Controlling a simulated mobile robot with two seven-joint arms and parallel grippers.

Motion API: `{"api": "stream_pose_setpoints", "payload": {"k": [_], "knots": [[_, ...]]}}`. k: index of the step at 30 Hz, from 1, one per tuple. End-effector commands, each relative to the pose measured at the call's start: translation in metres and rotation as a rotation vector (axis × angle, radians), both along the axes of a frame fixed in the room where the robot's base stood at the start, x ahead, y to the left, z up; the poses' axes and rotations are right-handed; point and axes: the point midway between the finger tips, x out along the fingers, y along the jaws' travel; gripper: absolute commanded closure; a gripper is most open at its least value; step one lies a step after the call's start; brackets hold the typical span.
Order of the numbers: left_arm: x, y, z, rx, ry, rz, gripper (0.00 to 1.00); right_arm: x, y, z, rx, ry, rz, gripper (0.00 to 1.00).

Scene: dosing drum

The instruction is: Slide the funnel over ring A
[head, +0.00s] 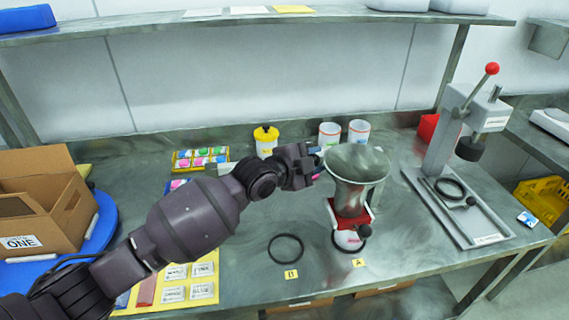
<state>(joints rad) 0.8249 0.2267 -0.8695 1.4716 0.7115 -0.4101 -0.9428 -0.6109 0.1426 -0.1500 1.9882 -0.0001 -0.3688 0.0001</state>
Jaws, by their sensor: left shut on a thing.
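The funnel (357,164) has a wide, shiny metal top that narrows downward to a red collar (349,212) with a white part below it. It looks upright. My left gripper (318,162) is at the left edge of its top, shut on the funnel there; the fingertips are partly hidden. I cannot tell whether the funnel's base touches the bench. My right gripper is not in view.
A second black ring (285,248) lies flat by label B. A press with a red-knobbed lever (480,115) stands at the right. A cardboard box (40,205) is at the left.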

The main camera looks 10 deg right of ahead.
Motion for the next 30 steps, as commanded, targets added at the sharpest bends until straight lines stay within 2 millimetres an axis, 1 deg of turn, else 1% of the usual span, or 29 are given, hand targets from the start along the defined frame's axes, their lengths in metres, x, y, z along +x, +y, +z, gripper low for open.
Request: {"api": "stream_pose_setpoints", "payload": {"k": [1,6,10,18,19,21,24,30], "knots": [[-0.001,-0.009,-0.001,0.0,0.0,-0.002,1.0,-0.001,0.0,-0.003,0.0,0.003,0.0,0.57],[0.0,-0.025,0.0,-0.001,0.0,-0.001,1.0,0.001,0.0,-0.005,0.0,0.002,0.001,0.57],[0.0,-0.029,0.0,-0.001,0.0,-0.001,1.0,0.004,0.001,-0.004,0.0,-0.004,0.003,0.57],[-0.001,-0.029,0.001,-0.002,0.0,-0.002,1.0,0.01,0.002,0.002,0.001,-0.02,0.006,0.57],[-0.001,-0.029,0.001,-0.002,0.0,-0.002,0.65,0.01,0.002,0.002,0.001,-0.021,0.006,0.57],[-0.001,-0.029,0.001,-0.002,0.0,-0.002,0.54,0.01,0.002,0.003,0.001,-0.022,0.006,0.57],[-0.001,-0.029,0.001,-0.001,0.0,-0.002,0.42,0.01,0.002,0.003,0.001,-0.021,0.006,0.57],[0.0,-0.029,0.0,-0.001,0.0,-0.001,0.42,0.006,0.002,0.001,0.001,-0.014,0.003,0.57]]}}
